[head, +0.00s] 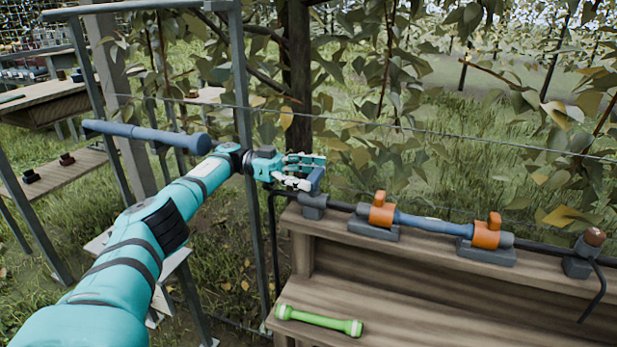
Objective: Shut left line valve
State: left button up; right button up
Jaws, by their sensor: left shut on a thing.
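The left line valve (313,208) is a grey block at the left end of the pipe on the upper wooden shelf. A small blue-grey handle (317,181) stands up on it. My left gripper (305,173), at the end of the teal arm, is over the valve with its fingers shut on this handle, which they partly hide. I cannot tell how far the handle is turned. A similar valve with a brown knob (594,237) sits at the right end. My right gripper is not in view.
Between the end valves, two orange fittings (382,211) (487,234) hold a blue-grey tube (433,224). A green tube with pale bands (318,321) lies on the lower shelf. A metal post (243,90) stands beside my left forearm; a wire and foliage are behind.

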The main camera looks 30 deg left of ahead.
pick_arm(q)
jog(key=shift+r, duration=0.2)
jog(key=o, duration=1.2)
jog(key=shift+w+d, duration=0.1)
jog(key=shift+d, duration=0.05)
jog(key=shift+c, duration=0.2)
jog(key=shift+f, duration=0.1)
notch_tip(320, 180, up, 10)
